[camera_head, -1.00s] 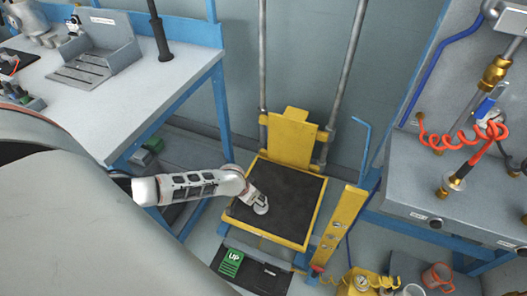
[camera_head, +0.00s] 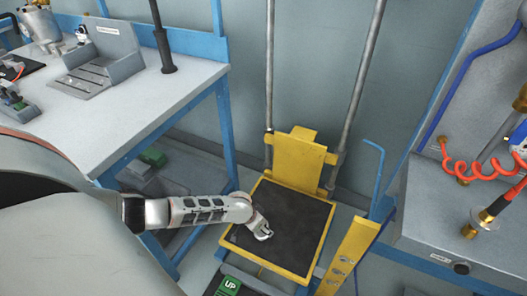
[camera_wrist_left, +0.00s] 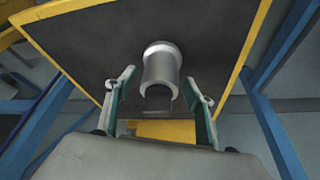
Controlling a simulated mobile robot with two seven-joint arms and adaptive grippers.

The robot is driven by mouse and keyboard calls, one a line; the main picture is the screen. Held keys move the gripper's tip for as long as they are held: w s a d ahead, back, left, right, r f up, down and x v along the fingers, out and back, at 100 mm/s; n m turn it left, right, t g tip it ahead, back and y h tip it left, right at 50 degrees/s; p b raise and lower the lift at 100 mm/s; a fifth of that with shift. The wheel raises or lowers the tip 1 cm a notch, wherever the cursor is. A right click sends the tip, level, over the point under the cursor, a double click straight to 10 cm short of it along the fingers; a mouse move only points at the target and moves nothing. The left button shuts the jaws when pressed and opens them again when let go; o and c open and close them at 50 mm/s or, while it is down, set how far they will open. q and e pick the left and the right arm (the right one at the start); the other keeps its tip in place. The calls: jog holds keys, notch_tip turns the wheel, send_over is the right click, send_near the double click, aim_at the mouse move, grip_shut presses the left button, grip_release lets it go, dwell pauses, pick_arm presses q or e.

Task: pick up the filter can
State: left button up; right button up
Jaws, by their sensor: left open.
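In the left wrist view, a pale grey cylinder (camera_wrist_left: 160,68), apparently the filter can, lies between the spread fingers of my left gripper (camera_wrist_left: 160,98). It has a wider rim at its far end and a dark opening at its near end. Gaps show between it and both fingers. The dark platform (camera_wrist_left: 85,45) with a yellow edge is behind it. In the head view, my left gripper (camera_head: 263,233) is over the platform (camera_head: 300,220); the can cannot be told apart there. My right gripper is out of view.
A yellow back panel (camera_head: 298,160) and two grey posts rise behind the platform. A yellow post (camera_head: 350,255) with a blue handle stands at its right. A blue-legged bench (camera_head: 140,95) is on the left, and a grey bench (camera_head: 425,215) on the right.

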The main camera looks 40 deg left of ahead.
pick_arm(q)
jog(key=shift+w+r, duration=0.1)
jog(key=c, duration=1.3)
